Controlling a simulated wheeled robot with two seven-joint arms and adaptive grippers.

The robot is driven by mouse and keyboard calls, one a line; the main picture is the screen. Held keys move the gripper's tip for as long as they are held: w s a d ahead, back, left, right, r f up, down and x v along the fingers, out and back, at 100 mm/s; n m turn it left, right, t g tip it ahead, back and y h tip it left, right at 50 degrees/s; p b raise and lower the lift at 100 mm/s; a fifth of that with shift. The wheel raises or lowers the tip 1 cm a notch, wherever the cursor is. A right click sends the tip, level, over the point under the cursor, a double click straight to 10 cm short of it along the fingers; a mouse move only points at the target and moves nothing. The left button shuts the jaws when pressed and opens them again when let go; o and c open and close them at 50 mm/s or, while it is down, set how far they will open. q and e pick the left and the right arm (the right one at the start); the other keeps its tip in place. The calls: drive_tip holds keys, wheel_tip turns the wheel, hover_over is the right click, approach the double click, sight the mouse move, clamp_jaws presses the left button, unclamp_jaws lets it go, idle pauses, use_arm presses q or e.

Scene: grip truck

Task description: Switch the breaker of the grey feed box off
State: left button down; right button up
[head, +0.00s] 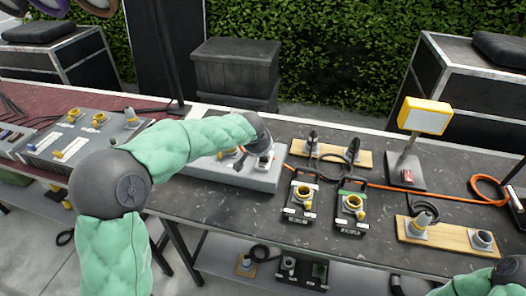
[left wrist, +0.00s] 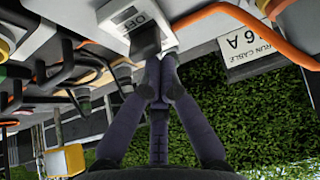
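The grey feed box (head: 228,172) sits on the dark table under my left forearm in the head view, partly hidden by it. In the left wrist view its breaker (left wrist: 128,18) is a white housing with a dark lever (left wrist: 146,40) and a label reading OFF. My left gripper (left wrist: 161,62) has its two fingers together, with the tips right at the lever; I cannot tell whether they touch it. In the head view the left gripper (head: 262,150) points down over the box's right end. My right gripper (head: 510,272) is only partly in view at the lower right corner.
Two small black boxes with yellow sockets, one white-edged (head: 300,203) and one green-edged (head: 351,208), stand right of the feed box. An orange cable (head: 440,197) runs across the table. A grey panel (head: 75,140) is at left.

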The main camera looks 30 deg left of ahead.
use_arm(q)
drive_tip(key=shift+r, duration=0.15)
idle(0.5)
drive_tip(key=shift+r+p, duration=0.45)
drive_tip(key=shift+r, duration=0.25)
use_arm(e)
drive_tip(key=shift+r, duration=0.45)
